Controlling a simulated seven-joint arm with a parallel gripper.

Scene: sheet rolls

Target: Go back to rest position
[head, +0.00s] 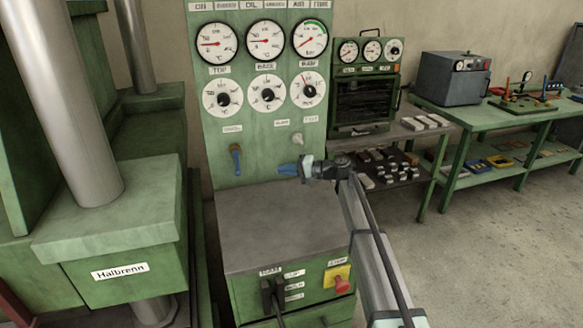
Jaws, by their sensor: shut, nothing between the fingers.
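My gripper (290,169) is in the middle of the head view, at the end of my arm, which reaches up from the bottom right. Its blue fingers point left and are shut with nothing between them. It is in front of the lower part of the green gauge panel (262,105), above the grey top of the control cabinet (260,228). I cannot tell whether it touches the panel.
A large green machine with a thick steel column (75,100) stands at the left. The cabinet front has a red knob on a yellow plate (337,280). A green bench (490,112) with a grey box (455,78) stands at the right. The floor (480,250) at lower right is clear.

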